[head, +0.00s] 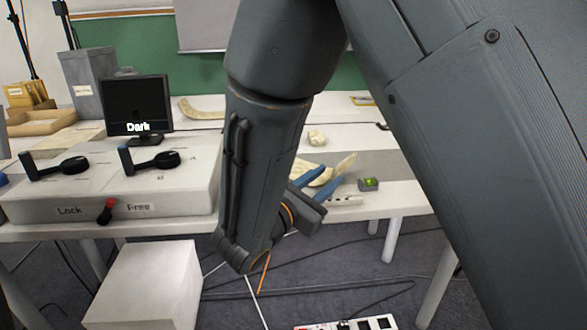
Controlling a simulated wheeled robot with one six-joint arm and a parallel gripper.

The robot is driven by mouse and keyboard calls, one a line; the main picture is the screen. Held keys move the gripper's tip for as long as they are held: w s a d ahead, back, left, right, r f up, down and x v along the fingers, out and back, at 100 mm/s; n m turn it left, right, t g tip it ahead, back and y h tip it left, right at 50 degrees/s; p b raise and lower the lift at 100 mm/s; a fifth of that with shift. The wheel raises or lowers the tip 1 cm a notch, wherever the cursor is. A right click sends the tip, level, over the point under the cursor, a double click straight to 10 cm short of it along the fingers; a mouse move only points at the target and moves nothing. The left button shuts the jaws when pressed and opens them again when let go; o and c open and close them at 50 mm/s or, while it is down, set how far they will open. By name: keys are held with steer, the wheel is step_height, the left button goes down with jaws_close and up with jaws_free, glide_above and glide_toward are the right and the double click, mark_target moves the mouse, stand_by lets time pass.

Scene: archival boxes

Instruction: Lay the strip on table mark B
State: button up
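My gripper (333,174) is in the middle of the head view, over the white table, with two blue fingers spaced apart. A pale curved piece (346,163), perhaps the strip, shows between and beyond the fingertips. I cannot tell whether the fingers grip it or it lies on the table behind them. Another cream piece (299,170) shows just left of the fingers. A tan curved piece (203,113) lies on the back table. I cannot make out table mark B; my arm hides part of the table.
A white console (110,205) with black levers, a red-tipped knob, and Lock and Free labels stands left. A monitor (138,104) reads "Dark". A small box with a green top (369,184) sits right of the gripper. A white block (148,285) stands below, with cables on the floor.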

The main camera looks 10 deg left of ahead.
mark_target(339, 169)
steer(key=x, duration=0.4)
steer(key=shift+d+r, duration=0.25)
steer(key=shift+d, duration=0.2)
steer(key=shift+w+d, duration=0.15)
steer(key=shift+w, duration=0.4)
jaws_close()
